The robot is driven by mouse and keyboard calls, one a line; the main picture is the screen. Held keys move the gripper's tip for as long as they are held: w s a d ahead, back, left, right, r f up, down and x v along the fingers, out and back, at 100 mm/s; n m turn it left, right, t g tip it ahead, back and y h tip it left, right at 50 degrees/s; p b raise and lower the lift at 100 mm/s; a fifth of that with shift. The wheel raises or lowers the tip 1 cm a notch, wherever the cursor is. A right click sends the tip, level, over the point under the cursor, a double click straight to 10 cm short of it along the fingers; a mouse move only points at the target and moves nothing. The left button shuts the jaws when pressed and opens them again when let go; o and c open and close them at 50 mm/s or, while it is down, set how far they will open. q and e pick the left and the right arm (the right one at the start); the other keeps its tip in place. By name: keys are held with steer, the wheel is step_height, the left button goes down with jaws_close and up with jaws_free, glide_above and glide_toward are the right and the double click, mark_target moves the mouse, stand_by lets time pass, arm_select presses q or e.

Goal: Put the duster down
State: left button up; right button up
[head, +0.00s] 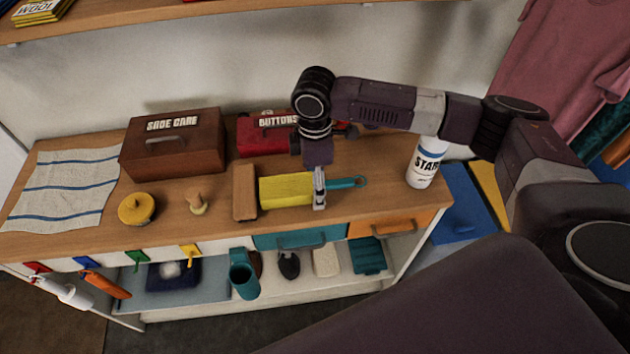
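The duster has a yellow head (287,190) and a teal handle with a loop end (347,183). It lies level, at or just above the wooden top near the front edge; I cannot tell if it touches. My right gripper (319,191) reaches down from above and is shut on the duster where the handle meets the head. Its fingers hide that part of the handle. My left gripper is out of view.
A wooden block or brush (244,192) lies just left of the duster. Behind stand a brown shoe care box (172,152) and a red buttons box (262,143). A white starch bottle (424,166) stands at the right. Bare wood lies between the handle and bottle.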

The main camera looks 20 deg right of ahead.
step_height(320, 180, up, 12)
steer(key=b, duration=0.2)
steer(key=shift+r, duration=0.15)
stand_by(0.6)
